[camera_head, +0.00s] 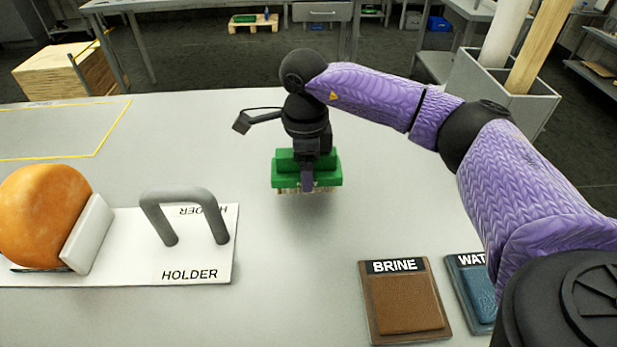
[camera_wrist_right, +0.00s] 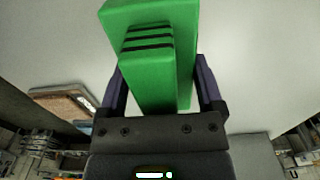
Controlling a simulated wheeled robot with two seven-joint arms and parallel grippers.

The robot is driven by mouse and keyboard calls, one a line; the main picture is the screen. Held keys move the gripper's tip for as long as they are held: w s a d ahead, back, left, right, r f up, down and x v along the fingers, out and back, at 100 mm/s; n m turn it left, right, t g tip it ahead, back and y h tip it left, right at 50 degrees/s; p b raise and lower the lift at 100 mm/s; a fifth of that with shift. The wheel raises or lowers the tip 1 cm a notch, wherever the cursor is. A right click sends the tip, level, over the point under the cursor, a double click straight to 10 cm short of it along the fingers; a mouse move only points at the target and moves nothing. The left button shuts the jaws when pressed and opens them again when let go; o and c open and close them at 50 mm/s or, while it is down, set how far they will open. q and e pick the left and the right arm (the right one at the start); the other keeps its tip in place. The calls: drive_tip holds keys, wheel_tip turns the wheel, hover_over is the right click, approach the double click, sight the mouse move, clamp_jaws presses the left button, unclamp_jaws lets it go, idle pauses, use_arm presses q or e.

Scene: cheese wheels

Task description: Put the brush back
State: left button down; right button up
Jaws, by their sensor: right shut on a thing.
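The green brush (camera_head: 290,173) has pale bristles pointing down. My right gripper (camera_head: 307,180) is shut on it and holds it over the grey table, seemingly a little above the surface. In the right wrist view the brush's green body (camera_wrist_right: 160,75) sits between the two fingers of my right gripper (camera_wrist_right: 160,95). My left gripper is not in view. A white board marked HOLDER (camera_head: 200,262) lies at the left, with a grey arch-shaped handle (camera_head: 183,197) standing on it. An orange cheese wheel (camera_head: 42,215) stands upright against a white block (camera_head: 88,234) on the board.
A brown BRINE pad (camera_head: 407,303) and a blue WATER pad (camera_head: 478,290) lie at the front right, partly under my right arm. A grey bin (camera_head: 498,92) with long pieces stands beyond the table. A yellow-outlined area (camera_head: 60,130) at the back left is empty.

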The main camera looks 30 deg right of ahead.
wheel_tip(320, 180, down, 3)
drive_tip(key=shift+r, duration=0.15)
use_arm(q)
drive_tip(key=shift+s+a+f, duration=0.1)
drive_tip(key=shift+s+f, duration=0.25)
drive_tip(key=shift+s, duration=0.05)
use_arm(e)
drive_tip(key=shift+r, duration=0.1)
drive_tip(key=o, duration=1)
drive_tip(key=shift+c, duration=0.2)
wheel_tip(320, 180, up, 12)
drive_tip(key=p, duration=0.3)
drive_tip(key=shift+f, duration=0.25)
drive_tip(key=shift+r, duration=0.35)
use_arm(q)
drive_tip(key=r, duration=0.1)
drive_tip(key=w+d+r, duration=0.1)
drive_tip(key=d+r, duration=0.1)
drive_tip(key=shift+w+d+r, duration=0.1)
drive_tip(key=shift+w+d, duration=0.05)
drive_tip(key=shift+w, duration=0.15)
